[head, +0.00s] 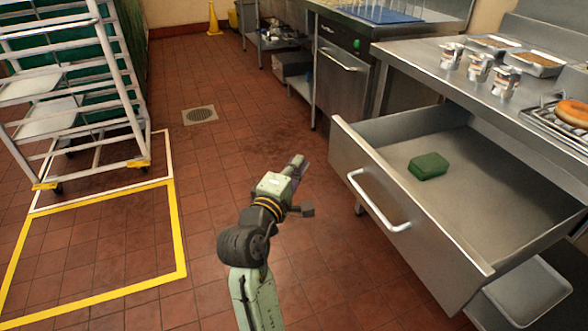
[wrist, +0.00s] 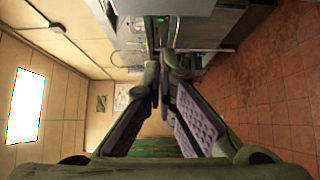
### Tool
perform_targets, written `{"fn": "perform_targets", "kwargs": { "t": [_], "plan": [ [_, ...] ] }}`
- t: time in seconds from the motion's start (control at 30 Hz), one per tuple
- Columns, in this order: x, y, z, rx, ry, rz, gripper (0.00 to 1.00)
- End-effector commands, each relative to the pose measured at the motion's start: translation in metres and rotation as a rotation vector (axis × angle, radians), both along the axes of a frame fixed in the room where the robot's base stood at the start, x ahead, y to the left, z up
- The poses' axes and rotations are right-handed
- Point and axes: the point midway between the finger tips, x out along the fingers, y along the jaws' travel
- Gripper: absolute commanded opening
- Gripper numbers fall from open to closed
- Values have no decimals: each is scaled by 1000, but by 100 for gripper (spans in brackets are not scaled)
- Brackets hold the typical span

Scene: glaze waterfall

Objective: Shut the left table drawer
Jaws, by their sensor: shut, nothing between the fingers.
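The metal table drawer (head: 410,215) stands pulled well out from under the steel table (head: 440,77) at the right of the head view. Its front panel (head: 385,200) faces left toward my arm and carries a silver bar handle (head: 378,205). A green block (head: 428,166) lies inside the drawer. My gripper (head: 299,162) is shut and empty, out over the floor to the left of the drawer front and apart from it. In the wrist view my gripper's fingers (wrist: 164,78) meet at the tips with nothing between them. The drawer cannot be made out in the wrist view.
Shaker-like metal cups (head: 479,67), trays (head: 535,62) and a doughnut (head: 572,112) on a rack sit on the table. A low shelf (head: 525,290) shows beneath the drawer. A wheeled rack (head: 75,95) stands at left. The tiled floor (head: 225,170) between is clear.

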Motion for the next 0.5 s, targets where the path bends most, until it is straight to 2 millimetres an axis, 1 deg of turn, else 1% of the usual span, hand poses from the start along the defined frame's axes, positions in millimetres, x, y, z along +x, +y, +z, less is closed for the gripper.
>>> {"fn": "perform_targets", "kwargs": {
  "t": [0.03, 0.1, 0.27, 0.33, 0.5],
  "plan": [
    [11, -7, 0, -1, -2, -5, 0],
    [25, -13, 0, 0, -1, -4, 0],
    [54, -27, 0, 0, -1, -3, 0],
    [56, -40, -1, 3, -1, -6, 0],
    [63, -56, 0, 2, -1, -2, 0]
  ]
}}
